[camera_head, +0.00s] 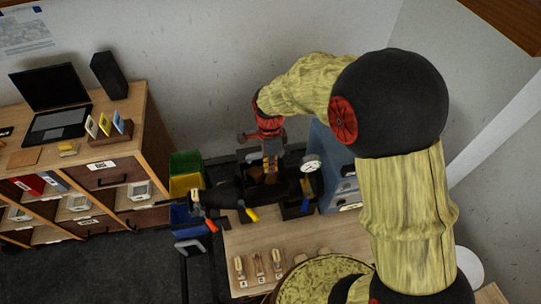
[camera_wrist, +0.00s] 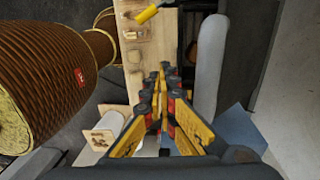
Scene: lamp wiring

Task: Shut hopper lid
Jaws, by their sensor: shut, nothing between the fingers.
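In the head view, a black open-topped box (camera_head: 254,181), which looks like the hopper, sits on a dark machine on the workbench, with something brown inside. I cannot clearly make out its lid. My gripper (camera_head: 271,170) points down at the box; whether it touches it is unclear. In the wrist view my gripper (camera_wrist: 163,72) is shut, its yellow and black fingers together with nothing between them. A long pale grey slab (camera_wrist: 208,65) lies just right of the fingers; I cannot tell what it is.
The wooden workbench (camera_head: 250,245) bears several small tagged pieces at its front. Green and yellow bins (camera_head: 186,185) stand left of the machine. A blue-grey cabinet (camera_head: 335,170) and a round gauge (camera_head: 311,163) are close on the right. A yellow handle (camera_head: 252,214) sticks out in front.

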